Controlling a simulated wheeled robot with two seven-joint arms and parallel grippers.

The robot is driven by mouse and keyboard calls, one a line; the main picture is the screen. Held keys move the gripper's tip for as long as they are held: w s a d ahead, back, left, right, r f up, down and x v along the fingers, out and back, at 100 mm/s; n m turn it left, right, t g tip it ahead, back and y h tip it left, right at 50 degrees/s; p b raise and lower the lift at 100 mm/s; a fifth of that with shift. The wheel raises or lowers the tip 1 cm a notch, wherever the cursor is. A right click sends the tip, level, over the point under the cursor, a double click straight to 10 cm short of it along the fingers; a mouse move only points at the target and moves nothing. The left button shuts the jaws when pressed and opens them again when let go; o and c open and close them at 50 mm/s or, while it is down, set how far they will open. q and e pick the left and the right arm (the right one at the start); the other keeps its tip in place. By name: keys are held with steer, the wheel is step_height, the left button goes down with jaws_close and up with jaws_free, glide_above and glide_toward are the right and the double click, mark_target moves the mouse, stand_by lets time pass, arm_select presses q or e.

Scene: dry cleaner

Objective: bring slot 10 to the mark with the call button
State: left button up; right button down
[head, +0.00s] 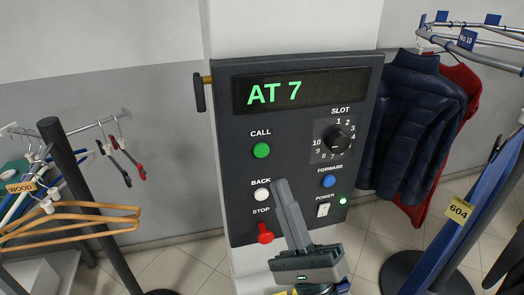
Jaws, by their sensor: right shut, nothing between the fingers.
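The dark control panel (224,150) stands in the middle of the head view. Its display (310,90) reads "AT 7" in green. The round green call button (261,150) is at the left under "CALL". The black slot dial (337,139) is at the right, ringed by numbers; I cannot tell which one it points to. My right gripper (281,188) is shut and empty, its fingers pointing up in front of the lower panel, just right of the white back button (262,195). I cannot tell whether it touches the panel. My left gripper is out of view.
The panel also has a blue forward button (329,181), a red stop button (265,233) and a power switch (323,210) beside a lit green lamp. A "No 10" tag (466,39) hangs on the rail above a navy jacket (404,125). Wooden hangers (75,218) are at left.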

steer(key=shift+w+a+b, duration=0.2)
steer(key=shift+w+a, duration=0.25)
steer(key=shift+w, duration=0.9)
steer(key=shift+w+a+b, duration=0.25)
steer(key=shift+w+a, duration=0.15)
steer(key=shift+w, duration=0.9)
steer(key=shift+w+a+b, duration=0.2)
steer(key=shift+w+a, duration=0.25)
steer(key=shift+w, duration=0.9)
steer(key=shift+w+a+b, duration=0.25)
steer(key=shift+w+b, duration=0.05)
steer(key=shift+w, duration=0.45)
steer(key=shift+s, duration=0.2)
steer(key=shift+s+d, duration=0.25)
steer(key=shift+s, duration=0.35)
steer(key=s, duration=0.1)
steer(key=s+d+p, duration=0.1)
steer(key=s, duration=0.2)
steer(key=shift+s+d, duration=0.25)
steer(key=shift+s, duration=0.15)
stand_by(0.3)
